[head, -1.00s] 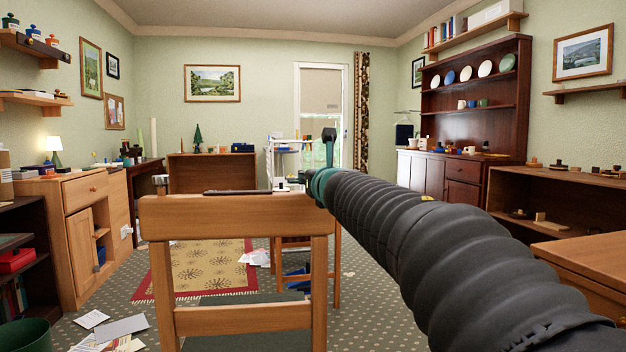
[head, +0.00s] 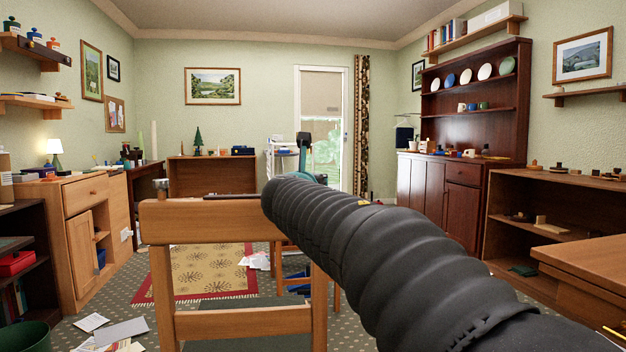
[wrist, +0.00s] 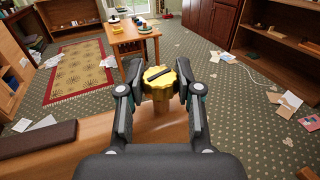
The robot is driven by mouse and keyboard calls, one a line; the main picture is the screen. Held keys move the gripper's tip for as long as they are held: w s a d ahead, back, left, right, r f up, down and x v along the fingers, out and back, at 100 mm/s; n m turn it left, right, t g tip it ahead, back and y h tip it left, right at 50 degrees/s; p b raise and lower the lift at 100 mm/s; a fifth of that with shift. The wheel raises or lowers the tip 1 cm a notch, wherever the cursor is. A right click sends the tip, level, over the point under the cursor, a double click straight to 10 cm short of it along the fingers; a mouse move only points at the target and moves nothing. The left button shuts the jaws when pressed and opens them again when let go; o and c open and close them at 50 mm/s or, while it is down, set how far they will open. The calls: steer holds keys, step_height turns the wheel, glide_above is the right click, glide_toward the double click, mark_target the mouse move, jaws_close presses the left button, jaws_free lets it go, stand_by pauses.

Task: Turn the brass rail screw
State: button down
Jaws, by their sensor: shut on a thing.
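The brass rail screw (wrist: 160,77) is a yellow, scalloped knob with a dark bar across its top. In the wrist view it stands on the end of a wooden rail (wrist: 158,121). The bar slants up to the right. My gripper (wrist: 160,84) has one dark finger on each side of the knob and is shut on it. In the head view, my black ribbed arm covers the right end of the wooden chair-like frame (head: 200,220). The screw and my fingertips are hidden there.
A dark flat strip (wrist: 40,142) lies on the rail left of my gripper. A small wooden table (wrist: 132,38) with objects stands beyond it. Papers (wrist: 288,104) are scattered on the dotted carpet. An open wooden shelf unit (head: 545,195) stands at the right.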

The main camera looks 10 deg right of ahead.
steer(key=m+g+h+p, duration=0.1)
steer(key=h, duration=0.1)
steer(key=m+g+h+p, duration=0.1)
steer(key=shift+w+a+r+m+h+p, duration=0.1)
steer(key=shift+r+m+h+p, duration=0.2)
steer(key=shift+m+h+p, duration=0.1)
steer(key=m+g+h+p, duration=0.2)
steer(key=p, duration=0.1)
steer(key=shift+g+h+p, duration=0.3)
steer(key=shift+h+p, duration=0.05)
steer(key=shift+h, duration=0.05)
steer(key=m+g+h+p, duration=0.2)
steer(key=p, duration=0.1)
steer(key=shift+m+g+p, duration=0.3)
steer(key=shift+g, duration=0.1)
steer(key=shift+f, duration=0.1)
steer(key=shift+f+m+g+p, duration=0.15)
steer(key=shift+m+g+p, duration=0.15)
steer(key=shift+g+p, duration=0.1)
steer(key=c, duration=0.7)
jaws_free()
steer(key=shift+c, duration=0.2)
